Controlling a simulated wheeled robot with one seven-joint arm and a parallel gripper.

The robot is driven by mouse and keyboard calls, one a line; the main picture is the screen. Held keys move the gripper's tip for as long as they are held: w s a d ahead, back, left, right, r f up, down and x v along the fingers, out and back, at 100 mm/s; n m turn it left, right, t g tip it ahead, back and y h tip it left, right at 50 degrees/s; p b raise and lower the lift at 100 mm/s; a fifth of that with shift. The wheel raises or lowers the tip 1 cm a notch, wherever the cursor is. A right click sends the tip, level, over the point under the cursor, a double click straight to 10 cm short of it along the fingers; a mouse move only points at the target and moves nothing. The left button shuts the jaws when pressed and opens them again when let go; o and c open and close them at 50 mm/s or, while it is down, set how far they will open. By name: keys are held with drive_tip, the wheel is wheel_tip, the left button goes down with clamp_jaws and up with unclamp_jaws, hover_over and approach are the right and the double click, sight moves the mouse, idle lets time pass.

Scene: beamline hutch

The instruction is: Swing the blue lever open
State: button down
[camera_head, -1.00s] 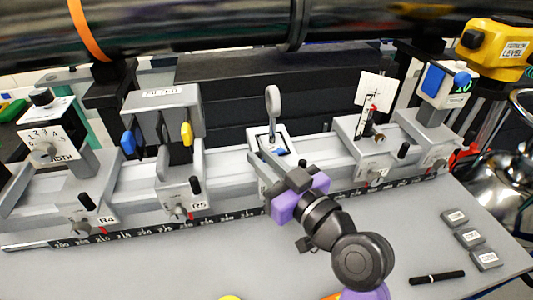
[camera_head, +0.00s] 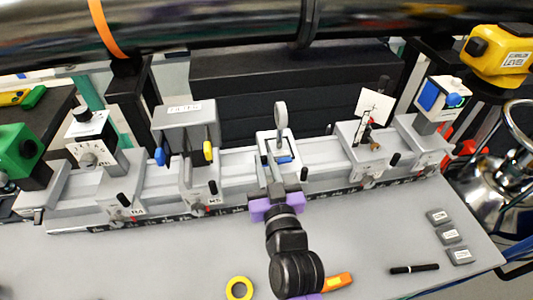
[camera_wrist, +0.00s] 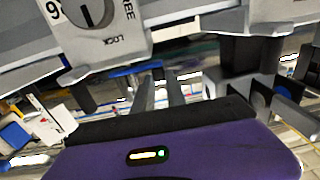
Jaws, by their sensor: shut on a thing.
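A small blue lever (camera_head: 285,159) lies across the base of the middle carrier (camera_head: 262,143), below an upright ring-shaped optic (camera_head: 281,120). My gripper (camera_head: 275,182), with a purple body, reaches the front of this carrier. In the wrist view the blue lever (camera_wrist: 128,72) shows at the tips of my two dark fingers (camera_wrist: 158,84). The fingers are shut on it, though the exact contact is small and partly hidden.
A rail with several carriers and black knobs runs left to right. A dark beam pipe (camera_head: 200,30) crosses above. On the grey table lie a yellow ring (camera_head: 239,288), an orange tool (camera_head: 338,282), a black pen (camera_head: 414,268) and small labelled blocks (camera_head: 450,235).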

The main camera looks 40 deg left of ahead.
drive_tip(key=shift+a+p, duration=0.15)
drive_tip(key=shift+p, duration=0.75)
drive_tip(key=c, duration=1.6)
unclamp_jaws()
drive_tip(key=shift+c, duration=0.2)
drive_tip(key=b+v, duration=0.2)
drive_tip(key=v, duration=0.6)
drive_tip(key=shift+a, duration=0.15)
drive_tip(key=shift+m, duration=0.3)
